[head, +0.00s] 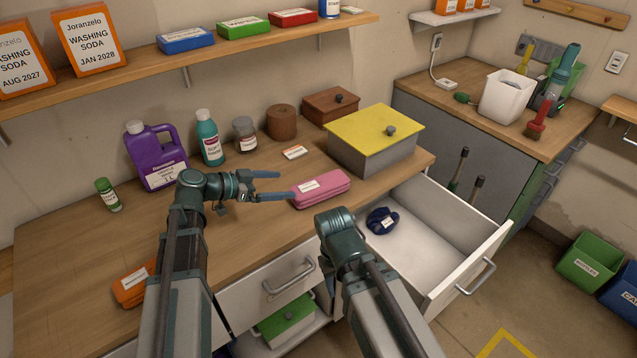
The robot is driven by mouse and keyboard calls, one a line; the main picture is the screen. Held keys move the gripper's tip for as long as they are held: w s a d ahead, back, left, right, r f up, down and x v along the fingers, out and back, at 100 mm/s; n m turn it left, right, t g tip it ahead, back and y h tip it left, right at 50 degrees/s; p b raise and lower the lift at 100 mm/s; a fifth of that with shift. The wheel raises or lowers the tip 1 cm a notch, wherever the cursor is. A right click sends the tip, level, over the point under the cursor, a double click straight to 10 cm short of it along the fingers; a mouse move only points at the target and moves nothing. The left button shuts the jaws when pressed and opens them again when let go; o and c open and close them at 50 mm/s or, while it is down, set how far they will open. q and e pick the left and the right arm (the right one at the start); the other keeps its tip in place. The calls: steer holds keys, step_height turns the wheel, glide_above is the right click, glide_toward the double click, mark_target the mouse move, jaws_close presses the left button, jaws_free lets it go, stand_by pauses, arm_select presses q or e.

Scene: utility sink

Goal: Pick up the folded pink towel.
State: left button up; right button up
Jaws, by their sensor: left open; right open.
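The folded pink towel (325,187), a long roll shape with a white label, lies on the wooden counter near its front edge, left of the open drawer. My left gripper (284,186) is open and empty, its fingers pointing right at the towel's left end. The lower fingertip meets the towel's left end in the picture; I cannot tell whether they touch. My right gripper (336,224) is in front of the counter, just below the towel in the picture, beside the drawer. Its fingers are hidden behind its wrist.
A grey box with a yellow lid (375,130) stands behind and right of the towel. A small labelled packet (295,152) lies behind it. The open drawer (440,240) juts out and holds a dark blue bundle (381,221). A purple jug (156,155) and bottles stand left.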

arm_select(q)
steer(key=b, duration=0.3)
glide_toward(319, 183)
steer(key=x, duration=0.4)
steer(key=shift+w+f, duration=0.15)
steer(key=shift+f, duration=0.15)
steer(key=shift+w+d+f, duration=0.1)
steer(key=shift+w+d, duration=0.15)
steer(key=shift+d, duration=0.2)
steer(key=b+x, duration=0.2)
steer(key=x, duration=0.3)
steer(key=shift+d, duration=0.1)
steer(key=c, duration=1.2)
steer(key=shift+c, duration=0.2)
